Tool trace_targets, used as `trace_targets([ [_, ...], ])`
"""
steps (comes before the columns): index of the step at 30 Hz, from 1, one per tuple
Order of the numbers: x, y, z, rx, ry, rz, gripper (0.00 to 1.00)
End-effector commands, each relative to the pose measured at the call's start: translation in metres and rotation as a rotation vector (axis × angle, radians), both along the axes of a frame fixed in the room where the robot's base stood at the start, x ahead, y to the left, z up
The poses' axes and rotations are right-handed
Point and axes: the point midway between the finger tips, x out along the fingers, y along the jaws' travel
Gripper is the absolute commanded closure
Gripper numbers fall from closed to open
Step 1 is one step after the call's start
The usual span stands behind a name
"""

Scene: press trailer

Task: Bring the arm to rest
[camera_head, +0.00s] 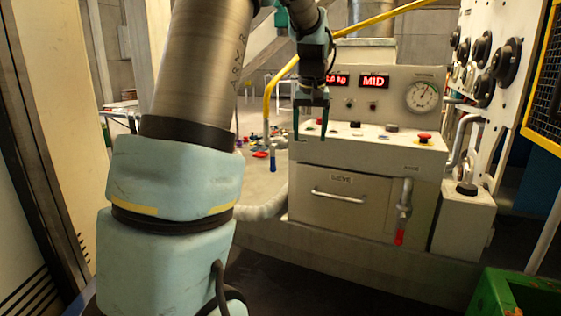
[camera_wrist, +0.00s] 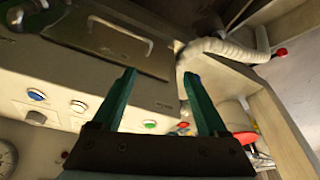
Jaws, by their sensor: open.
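My gripper (camera_head: 311,121) hangs in front of the left part of the press control panel (camera_head: 366,90) in the head view, with its fingers pointing down. In the wrist view my gripper (camera_wrist: 163,95) shows two dark green fingers spread apart with nothing between them. Beyond the fingers are the panel's buttons, among them a green button (camera_wrist: 150,124) and a blue button (camera_wrist: 78,106). The gripper appears apart from the panel, though the exact gap is hard to tell. My arm covers much of the left side of the head view.
Below the panel is a drawer (camera_head: 342,205) with a bar handle, beside a red-tipped lever (camera_head: 400,237). A red knob (camera_head: 424,138) stands at the panel's right. A yellow pipe (camera_head: 266,100) and a pale hose (camera_head: 264,208) run nearby. A green crate (camera_head: 520,294) is at lower right.

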Motion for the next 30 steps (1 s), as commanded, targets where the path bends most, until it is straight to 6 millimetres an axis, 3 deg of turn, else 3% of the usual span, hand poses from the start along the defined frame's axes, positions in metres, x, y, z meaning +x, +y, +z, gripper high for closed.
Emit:
trace_targets([
  [5,-0.061,0.064,-0.054,-0.001,0.059,-0.004,0.24],
  [9,-0.126,0.104,-0.096,0.0,0.1,-0.016,0.24],
  [15,-0.201,0.137,-0.133,0.004,0.136,-0.027,0.24],
  [21,-0.227,0.145,-0.145,0.007,0.148,-0.034,0.24],
  [30,-0.227,0.145,-0.145,0.007,0.148,-0.034,0.24],
])
